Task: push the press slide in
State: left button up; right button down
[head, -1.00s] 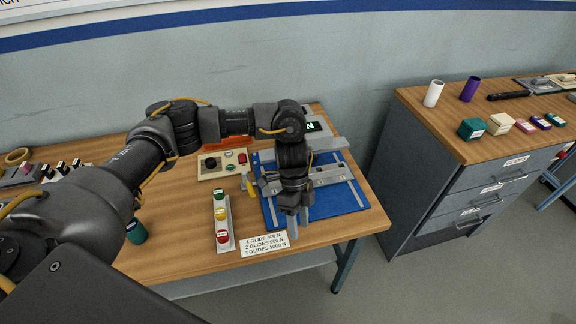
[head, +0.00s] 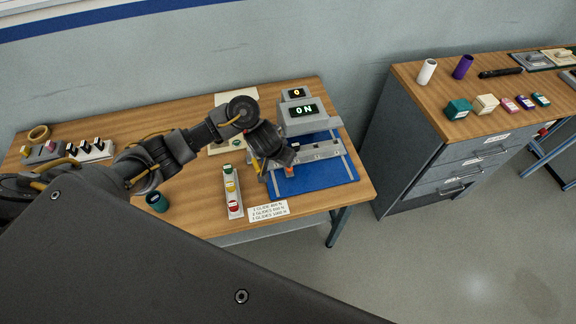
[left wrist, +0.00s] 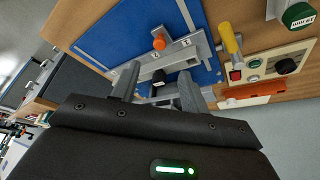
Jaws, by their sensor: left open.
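The press has a blue base plate (head: 325,177) with a grey slide bar (head: 318,152) across it and a grey display head (head: 302,118) behind, its larger screen reading 0 N. In the left wrist view the grey slide bar (left wrist: 165,60) carries an orange knob (left wrist: 159,42) and small white labels. My left gripper (head: 276,163) is over the left end of the bar in the head view and hides part of it. In the left wrist view its fingers (left wrist: 158,88) are apart with nothing held, near the bar; contact cannot be told. My right gripper is not in view.
A yellow handle (left wrist: 230,38) stands beside a control panel (left wrist: 268,64) next to the blue plate. A drawer cabinet (head: 425,165) with small blocks stands right.

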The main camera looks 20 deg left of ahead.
pick_arm(q)
jog(key=shift+d, duration=0.1)
jog(key=b, duration=0.7)
send_over(287, 175)
notch_tip(287, 175, down, 9)
jog(key=shift+w+f, duration=0.1)
jog(key=shift+f, duration=0.05)
jog(key=shift+w+f+b, duration=0.25)
jog(key=shift+f+b, duration=0.1)
jog(key=shift+b, duration=0.1)
grip_shut()
